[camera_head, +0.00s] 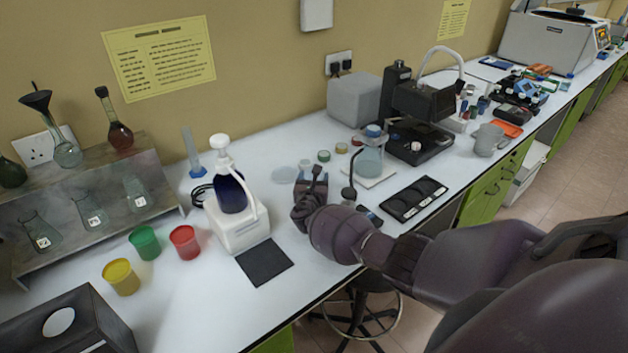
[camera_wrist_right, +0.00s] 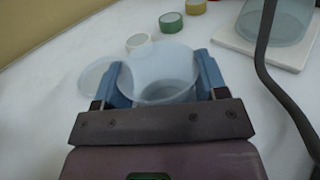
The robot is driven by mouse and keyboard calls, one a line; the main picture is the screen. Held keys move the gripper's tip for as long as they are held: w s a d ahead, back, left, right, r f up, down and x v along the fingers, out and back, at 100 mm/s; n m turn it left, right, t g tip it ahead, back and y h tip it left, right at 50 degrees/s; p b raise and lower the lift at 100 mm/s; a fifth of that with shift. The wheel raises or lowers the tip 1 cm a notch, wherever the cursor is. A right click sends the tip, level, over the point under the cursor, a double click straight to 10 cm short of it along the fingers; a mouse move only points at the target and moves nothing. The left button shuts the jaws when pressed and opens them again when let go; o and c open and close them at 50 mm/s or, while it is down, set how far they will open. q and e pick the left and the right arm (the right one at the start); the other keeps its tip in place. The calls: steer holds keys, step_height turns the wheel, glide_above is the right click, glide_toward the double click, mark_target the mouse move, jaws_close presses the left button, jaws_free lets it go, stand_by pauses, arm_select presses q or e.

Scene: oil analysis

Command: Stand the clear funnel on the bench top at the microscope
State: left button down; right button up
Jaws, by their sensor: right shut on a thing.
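My right gripper (camera_wrist_right: 163,88) is shut on a clear, wide-mouthed piece that looks like the clear funnel (camera_wrist_right: 158,68). Its round rim faces the wrist camera, between the two blue fingers; its lower part is hard to make out. In the head view the right gripper (camera_head: 312,184) is over the bench top (camera_head: 335,245), right of the white pump-bottle stand, and mostly hides the funnel. My left gripper is out of view.
A clear disc (camera_head: 284,174) lies beside the gripper. Tape rolls (camera_head: 323,156), a glass vessel (camera_head: 369,158) on a white tile, a black tray (camera_head: 413,197), a black instrument (camera_head: 424,101) and grey mugs (camera_head: 488,140) stand to the right. A dark cable passes close to the gripper.

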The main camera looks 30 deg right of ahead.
steer(key=shift+f, duration=0.1)
steer(key=o, duration=0.5)
steer(key=shift+f, duration=0.1)
steer(key=o, duration=0.5)
steer(key=shift+s+a+r, duration=0.15)
steer(key=shift+r, duration=0.05)
steer(key=p+v, duration=0.2)
steer(key=v, duration=0.9)
steer(key=shift+s+a, duration=0.2)
steer(key=shift+s, duration=0.05)
